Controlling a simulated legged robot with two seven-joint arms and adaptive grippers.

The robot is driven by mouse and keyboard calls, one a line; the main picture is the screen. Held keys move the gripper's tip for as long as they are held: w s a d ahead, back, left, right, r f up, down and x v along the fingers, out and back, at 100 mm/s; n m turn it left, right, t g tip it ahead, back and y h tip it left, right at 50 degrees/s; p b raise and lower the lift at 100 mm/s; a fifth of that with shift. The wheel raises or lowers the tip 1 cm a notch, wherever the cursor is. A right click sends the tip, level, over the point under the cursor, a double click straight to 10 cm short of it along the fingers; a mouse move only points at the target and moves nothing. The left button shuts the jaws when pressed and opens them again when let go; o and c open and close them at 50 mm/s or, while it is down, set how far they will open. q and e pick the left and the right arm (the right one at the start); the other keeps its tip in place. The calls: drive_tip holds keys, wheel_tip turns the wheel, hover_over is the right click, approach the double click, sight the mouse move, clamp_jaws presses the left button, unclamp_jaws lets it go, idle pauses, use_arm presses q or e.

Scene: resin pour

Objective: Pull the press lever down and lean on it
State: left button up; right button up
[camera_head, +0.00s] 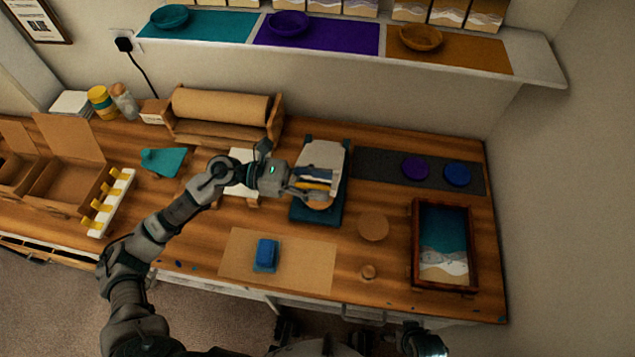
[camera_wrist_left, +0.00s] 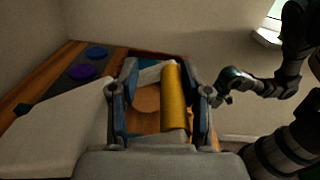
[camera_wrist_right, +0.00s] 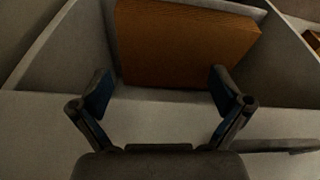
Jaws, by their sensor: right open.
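The press (camera_head: 320,155) stands on the wooden bench, with a pale top and a dark teal base. Its yellow lever handle (camera_head: 312,186) shows at my left gripper (camera_head: 314,190). In the left wrist view the yellow handle (camera_wrist_left: 174,98) lies between the two fingers of my left gripper (camera_wrist_left: 164,90), close to the right finger. A gap remains on the other side, so the fingers look open around it. My right gripper (camera_wrist_right: 160,80) is open and empty, low in front of a grey compartment holding a brown slab (camera_wrist_right: 185,42).
A blue block (camera_head: 266,252) sits on a brown sheet (camera_head: 312,265). A round wooden disc (camera_head: 373,227) and a framed tray (camera_head: 415,240) lie to the right. A dark mat (camera_head: 385,165) holds purple and blue discs. A paper roll (camera_head: 220,107) stands behind my left arm.

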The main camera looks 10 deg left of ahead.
use_arm(q)
drive_tip(key=shift+s+r, duration=0.15)
drive_tip(key=a, duration=1.2)
